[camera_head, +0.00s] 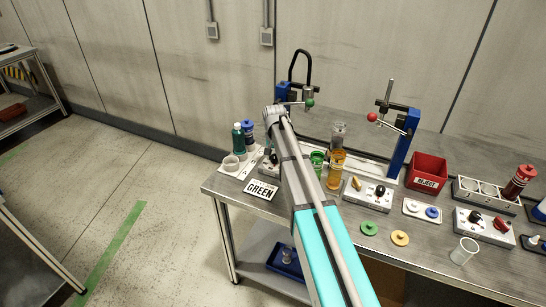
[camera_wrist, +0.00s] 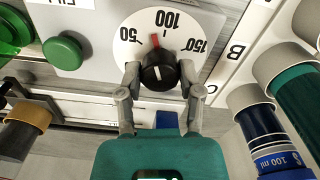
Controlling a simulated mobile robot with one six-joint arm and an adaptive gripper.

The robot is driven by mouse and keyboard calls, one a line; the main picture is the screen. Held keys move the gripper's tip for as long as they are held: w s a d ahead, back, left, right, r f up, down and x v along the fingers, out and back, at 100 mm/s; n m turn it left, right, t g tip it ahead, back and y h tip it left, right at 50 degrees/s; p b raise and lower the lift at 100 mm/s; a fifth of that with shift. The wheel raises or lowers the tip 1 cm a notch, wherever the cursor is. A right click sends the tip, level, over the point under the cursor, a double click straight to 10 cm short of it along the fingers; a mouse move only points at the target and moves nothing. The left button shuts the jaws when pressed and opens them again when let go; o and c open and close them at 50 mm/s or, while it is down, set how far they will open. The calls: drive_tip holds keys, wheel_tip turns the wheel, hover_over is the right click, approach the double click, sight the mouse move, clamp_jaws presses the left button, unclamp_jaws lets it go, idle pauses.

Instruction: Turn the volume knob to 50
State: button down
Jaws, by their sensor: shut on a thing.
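The volume knob (camera_wrist: 157,76) is black with a short white line on top, in the wrist view. It sits on a white round dial (camera_wrist: 127,48) printed 50, 100 and 150. A red pointer (camera_wrist: 155,41) at the knob's edge faces close to the 100, slightly to its 50 side. My gripper (camera_wrist: 160,72) has one finger on each side of the knob and is shut on it. In the head view my arm hides the gripper's fingers and most of the dial area.
A green button (camera_wrist: 62,52) is left of the dial. Bottles with blue (camera_wrist: 262,130) and green (camera_wrist: 298,90) bodies stand close on the right. In the head view, a GREEN sign (camera_head: 261,190), an amber cylinder (camera_head: 336,170) and a red REJECT bin (camera_head: 427,172) share the bench.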

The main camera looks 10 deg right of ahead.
drive_tip(key=n, duration=0.3)
drive_tip(key=shift+w+n, duration=0.2)
drive_tip(key=shift+n, duration=2.1)
drive_tip(key=shift+c, duration=1.3)
unclamp_jaws()
drive_tip(key=shift+s, duration=0.1)
drive_tip(key=s+m, duration=0.3)
drive_tip(key=s, duration=2.6)
drive_tip(key=shift+s+a, duration=0.2)
drive_tip(key=shift+a, duration=0.15)
